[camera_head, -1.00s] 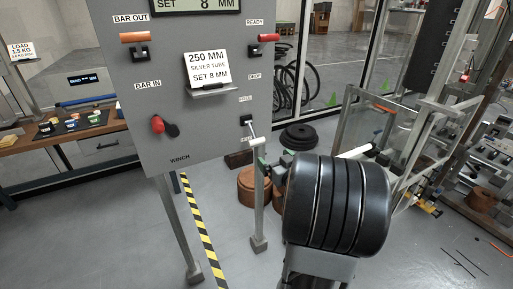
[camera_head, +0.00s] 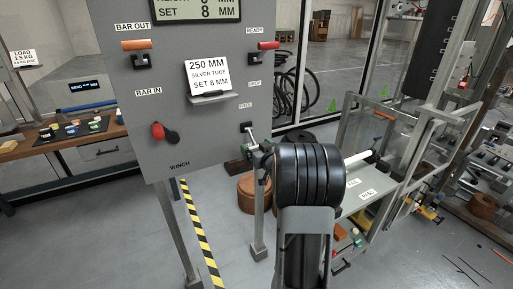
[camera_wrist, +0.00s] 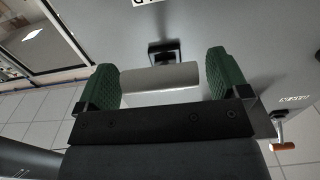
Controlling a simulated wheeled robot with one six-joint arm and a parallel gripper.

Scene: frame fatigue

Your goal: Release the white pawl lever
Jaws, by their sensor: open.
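The white pawl lever (camera_head: 251,140) sits low on the right side of the grey panel, under the FREE label, on a black mount (camera_head: 247,127). In the head view my gripper (camera_head: 256,153) is up against it and partly hides it. In the wrist view the lever's pale cylindrical grip (camera_wrist: 160,78) lies crosswise between the two green fingers of my open gripper (camera_wrist: 164,84). The left finger is at or very near the grip's end; a small gap shows at the right finger. I cannot tell if they touch.
The grey panel (camera_head: 190,130) also carries an orange BAR OUT handle (camera_head: 136,45), a red READY handle (camera_head: 268,45), a red-knobbed control (camera_head: 158,131) and a card on a small shelf (camera_head: 212,97). A glass-sided frame (camera_head: 375,130) stands to the right.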

